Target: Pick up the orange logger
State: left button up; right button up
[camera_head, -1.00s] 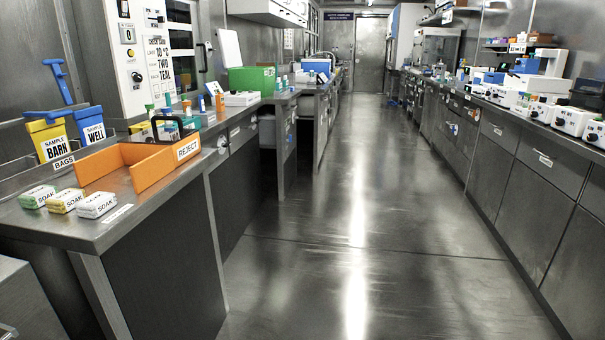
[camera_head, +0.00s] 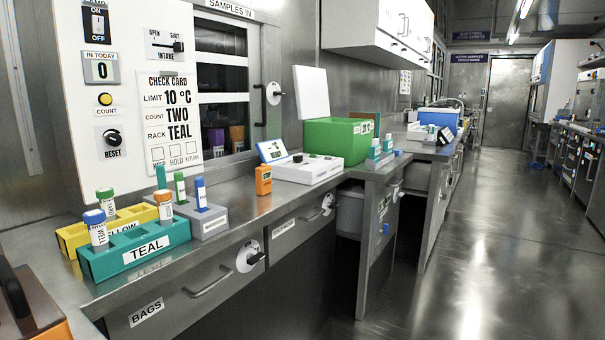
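The orange logger (camera_head: 263,180) is a small upright orange block with a dark display near its top. It stands on the left steel counter, near the front edge. It is just left of a white device with knobs (camera_head: 308,169) and right of the grey rack (camera_head: 208,224). Nothing covers it. Neither of my grippers shows in the view.
A teal rack (camera_head: 176,247) and a yellow rack (camera_head: 72,238) hold capped tubes. A green box (camera_head: 335,146) stands behind the white device. Drawer handles and knobs (camera_head: 250,257) stick out below the counter edge. The floor (camera_head: 480,240) at right is clear.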

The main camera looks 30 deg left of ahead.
aim_at(263, 175)
jog(key=i+l, duration=0.1)
jog(key=i, duration=2.35)
jog(key=i+u, duration=0.1)
jog(key=u, duration=0.8)
jog(key=i+u, duration=0.15)
jog(key=u, duration=0.35)
jog(key=l+u, duration=0.15)
jog(key=u, duration=0.3)
jog(key=i+l+u, duration=0.1)
jog(key=u, duration=0.35)
